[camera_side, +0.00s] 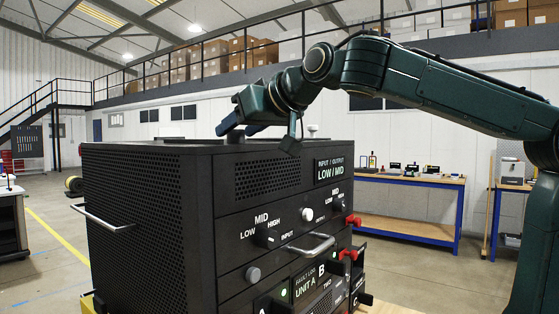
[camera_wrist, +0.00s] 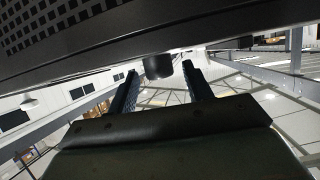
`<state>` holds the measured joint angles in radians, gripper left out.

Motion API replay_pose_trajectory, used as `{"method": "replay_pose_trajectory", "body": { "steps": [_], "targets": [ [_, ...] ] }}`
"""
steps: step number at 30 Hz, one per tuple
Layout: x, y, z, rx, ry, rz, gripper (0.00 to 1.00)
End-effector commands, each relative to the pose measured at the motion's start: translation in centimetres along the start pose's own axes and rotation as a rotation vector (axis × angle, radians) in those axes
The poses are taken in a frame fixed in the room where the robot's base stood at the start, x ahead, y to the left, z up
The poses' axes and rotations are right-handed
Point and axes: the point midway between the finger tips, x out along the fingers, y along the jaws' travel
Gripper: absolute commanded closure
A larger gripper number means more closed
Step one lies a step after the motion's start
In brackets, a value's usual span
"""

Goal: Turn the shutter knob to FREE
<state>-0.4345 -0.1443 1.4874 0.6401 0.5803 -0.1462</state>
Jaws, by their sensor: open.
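My gripper (camera_side: 238,129) is above the top of the black rack (camera_side: 150,215) in the side view, near its front edge. In the wrist view its two fingers (camera_wrist: 160,70) are spread apart and empty. A dark, short round knob-like part (camera_wrist: 157,66) shows beyond and between the fingertips, against the rack's edge (camera_wrist: 120,52). I cannot tell whether it is the shutter knob, and no gap or contact can be judged. No FREE mark is readable in either view.
The rack front has a LOW/MID/HIGH knob (camera_side: 267,237), a second selector knob (camera_side: 337,207), a grey round knob (camera_side: 253,274), a bar handle (camera_side: 312,245) and red levers (camera_side: 352,220). Another handle (camera_side: 103,218) juts from the left side. A workbench (camera_side: 400,180) stands behind.

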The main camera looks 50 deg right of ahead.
Motion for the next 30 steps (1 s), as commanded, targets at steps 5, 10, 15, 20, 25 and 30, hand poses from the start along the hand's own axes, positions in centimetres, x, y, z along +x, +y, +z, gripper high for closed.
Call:
{"method": "replay_pose_trajectory", "body": {
  "steps": [5, 10, 15, 20, 25, 30],
  "targets": [
    [0.37, -0.02, 0.02, -0.001, 0.0, -0.001, 0.5],
    [0.36, -0.03, 0.02, -0.001, 0.0, -0.001, 0.5],
    [0.35, -0.02, 0.01, -0.001, 0.0, -0.001, 0.77],
    [0.34, -0.03, 0.01, -0.001, 0.0, -0.001, 0.94],
    [0.39, -0.07, -0.03, 0.004, 0.0, 0.009, 0.94],
    [0.49, -0.21, -0.12, 0.018, 0.002, 0.043, 0.94]
  ]
}}
